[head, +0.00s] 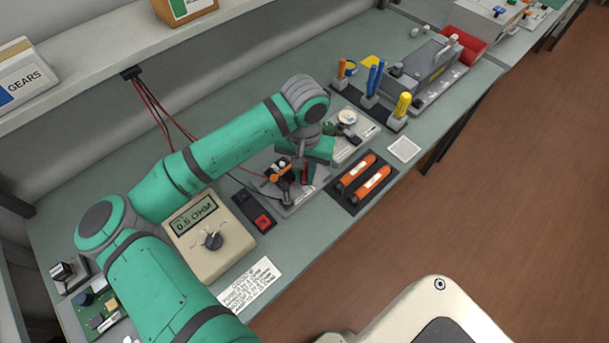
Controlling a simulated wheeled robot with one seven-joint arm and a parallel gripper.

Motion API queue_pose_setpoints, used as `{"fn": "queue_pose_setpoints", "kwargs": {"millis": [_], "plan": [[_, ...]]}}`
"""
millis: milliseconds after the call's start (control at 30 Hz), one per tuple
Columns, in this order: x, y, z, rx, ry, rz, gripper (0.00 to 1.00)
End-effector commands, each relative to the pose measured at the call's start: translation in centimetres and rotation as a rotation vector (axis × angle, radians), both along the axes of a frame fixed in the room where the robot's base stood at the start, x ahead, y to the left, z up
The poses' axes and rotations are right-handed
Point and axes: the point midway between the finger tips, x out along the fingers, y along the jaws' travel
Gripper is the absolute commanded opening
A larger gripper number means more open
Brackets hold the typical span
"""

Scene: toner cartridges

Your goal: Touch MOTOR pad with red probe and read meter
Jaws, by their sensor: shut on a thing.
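The meter (214,236) is a beige box with a dark knob, and its display reads 0.5 OHM. My gripper (305,166) points down over a small grey fixture (300,203) right of the meter. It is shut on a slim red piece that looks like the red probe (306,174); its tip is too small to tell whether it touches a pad. An orange and black part (279,174) sits on the fixture, left of my gripper. I cannot make out a MOTOR label. Red and black leads hang from the shelf.
A dark mat (340,194) with two orange cartridges lies right of the fixture. A black and red block (254,213) stands beside the meter. A written card (249,286) lies in front. Screwdrivers (374,80), a grey machine and a red bin (463,50) stand farther back.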

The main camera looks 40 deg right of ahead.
Motion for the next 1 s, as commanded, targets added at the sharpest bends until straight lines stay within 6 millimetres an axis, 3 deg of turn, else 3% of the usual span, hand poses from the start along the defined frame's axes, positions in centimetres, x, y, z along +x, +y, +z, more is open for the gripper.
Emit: {"fn": "queue_pose_setpoints", "kwargs": {"millis": [633,1000], "plan": [[0.0,0.0,4.5,0.0,-0.001,0.001,0.0],[0.0,0.0,5.1,0.0,-0.001,0.001,0.0]]}}
